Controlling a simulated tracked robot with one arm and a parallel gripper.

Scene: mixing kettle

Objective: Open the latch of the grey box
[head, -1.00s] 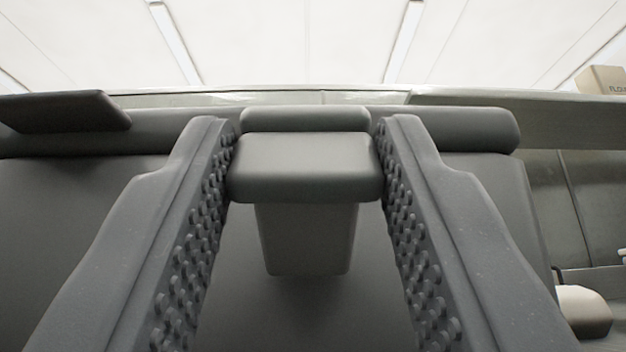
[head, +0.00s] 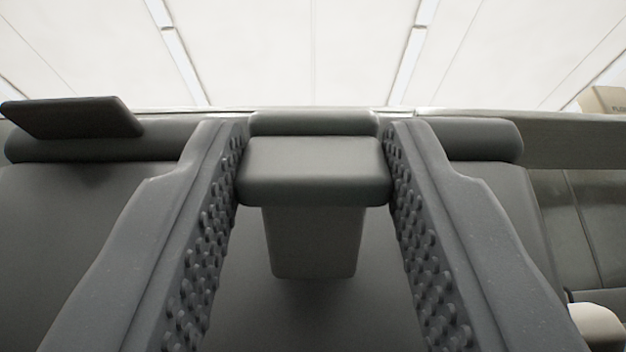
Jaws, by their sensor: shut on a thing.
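The grey box (head: 90,230) fills the lower part of the head view, with a rounded rim along its top. Its latch (head: 314,170) is a dark grey block with a wide head and a narrower tongue (head: 314,242) hanging down the box's front. My gripper (head: 315,140) is shut on the latch head, with one studded finger on its left side and one on its right. The fingertips reach up to the rim. The latch's back side is hidden.
A dark flat tab (head: 72,117) sticks out at the rim's left. A cardboard box (head: 604,99) stands at the far upper right. A pale rounded object (head: 598,325) is at the lower right, beside the box. Ceiling shows above.

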